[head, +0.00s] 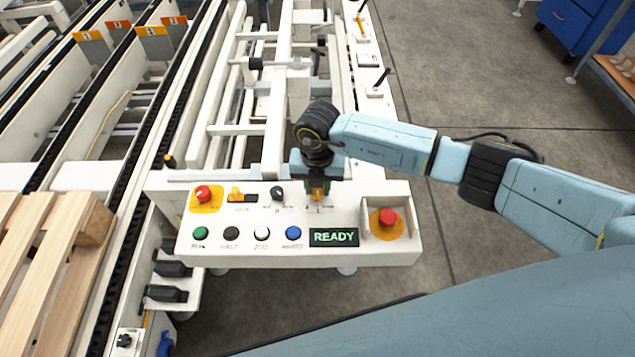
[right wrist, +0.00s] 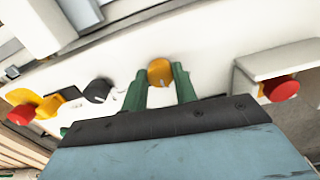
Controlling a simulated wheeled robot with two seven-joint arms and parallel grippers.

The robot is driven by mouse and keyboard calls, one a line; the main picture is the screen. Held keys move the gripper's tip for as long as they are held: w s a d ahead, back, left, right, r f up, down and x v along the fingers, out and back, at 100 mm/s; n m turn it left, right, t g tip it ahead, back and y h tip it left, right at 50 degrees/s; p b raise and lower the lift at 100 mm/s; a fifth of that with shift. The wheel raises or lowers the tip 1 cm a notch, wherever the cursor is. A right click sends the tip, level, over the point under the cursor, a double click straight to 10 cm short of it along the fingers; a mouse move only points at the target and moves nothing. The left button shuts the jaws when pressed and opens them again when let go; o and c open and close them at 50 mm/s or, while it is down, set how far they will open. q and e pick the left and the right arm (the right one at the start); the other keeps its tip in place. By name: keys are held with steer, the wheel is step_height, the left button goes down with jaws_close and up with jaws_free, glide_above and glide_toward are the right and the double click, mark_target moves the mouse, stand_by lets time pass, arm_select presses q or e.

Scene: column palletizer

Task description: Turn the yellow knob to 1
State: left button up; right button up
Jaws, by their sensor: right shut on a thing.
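The yellow knob (right wrist: 160,73) sits on the white control panel (head: 370,250). My right gripper (right wrist: 160,85) is at the knob, with its green fingers on either side of it, shut on it. In the head view the knob (head: 317,192) shows just below my right gripper (head: 317,185), partly hidden by it. A pale mark on the knob's face shows in the right wrist view. The position numbers around the knob are too small or hidden to read. My left gripper is not in view.
The panel also holds a red stop button on yellow (head: 203,193), a yellow switch (head: 236,193), a black knob (head: 277,193), several push buttons, a READY display (head: 334,237) and a shrouded red button (head: 388,217). A wooden pallet (head: 40,250) lies left.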

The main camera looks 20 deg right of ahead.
mark_target(317, 190)
stand_by(0.5)
steer(key=o, duration=1)
steer(key=shift+c, duration=0.2)
steer(key=shift+r, duration=0.15)
step_height(317, 190, up, 13)
steer(key=p, duration=0.1)
steer(key=shift+r, duration=0.1)
